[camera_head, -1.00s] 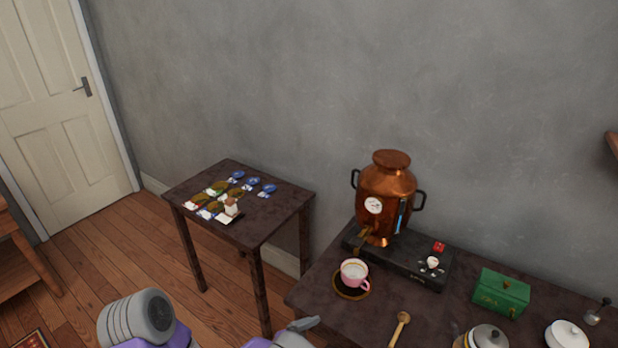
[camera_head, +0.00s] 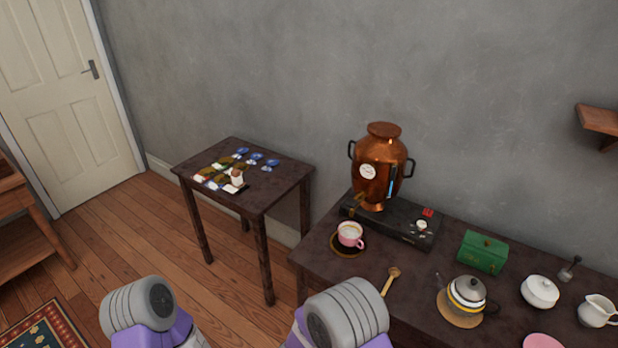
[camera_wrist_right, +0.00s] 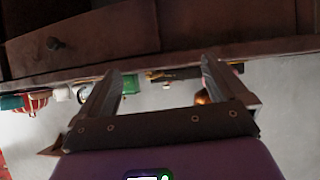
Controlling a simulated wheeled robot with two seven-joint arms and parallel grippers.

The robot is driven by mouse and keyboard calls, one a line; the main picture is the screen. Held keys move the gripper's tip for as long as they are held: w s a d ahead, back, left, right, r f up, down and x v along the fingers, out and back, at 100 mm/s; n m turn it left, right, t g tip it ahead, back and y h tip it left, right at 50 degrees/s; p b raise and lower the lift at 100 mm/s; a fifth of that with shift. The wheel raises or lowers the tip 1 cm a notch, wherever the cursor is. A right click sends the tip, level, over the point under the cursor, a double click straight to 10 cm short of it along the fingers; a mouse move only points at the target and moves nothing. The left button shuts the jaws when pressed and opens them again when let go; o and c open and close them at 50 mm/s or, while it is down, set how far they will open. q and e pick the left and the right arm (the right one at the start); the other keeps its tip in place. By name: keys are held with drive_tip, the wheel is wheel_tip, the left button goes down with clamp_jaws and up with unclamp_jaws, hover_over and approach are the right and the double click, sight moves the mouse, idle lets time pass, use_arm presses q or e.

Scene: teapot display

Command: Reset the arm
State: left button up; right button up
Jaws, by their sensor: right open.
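My right gripper (camera_wrist_right: 165,72) shows in the right wrist view with its two fingers spread and nothing between them. It faces the front of a dark table (camera_wrist_right: 80,35), which appears upside down there. In the head view, a grey and purple part of my right arm (camera_head: 348,315) rises at the bottom centre, beside the table's left front corner. A similar part of my left arm (camera_head: 140,305) is at the bottom left, over the floor. Neither gripper's fingers show in the head view.
The dark table (camera_head: 330,275) holds a copper urn (camera_head: 381,165), pink cup (camera_head: 350,234), wooden spoon (camera_head: 391,280), green box (camera_head: 483,252), striped teapot (camera_head: 467,293) and white pots. A small side table (camera_head: 285,185) holds a display. Floor (camera_head: 215,285) between is open.

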drive_tip(key=s+d+f+n+g+y, duration=0.3)
drive_tip(key=s+f+y, duration=0.35)
drive_tip(key=f, duration=0.35)
drive_tip(key=s+a+f+n+g+y, duration=0.1)
drive_tip(key=s+g+y, duration=0.4)
drive_tip(key=s, duration=0.9)
drive_tip(key=shift+a+f+n+p, duration=0.4)
drive_tip(key=shift+a+n, duration=0.2)
drive_tip(key=shift+n, duration=0.1)
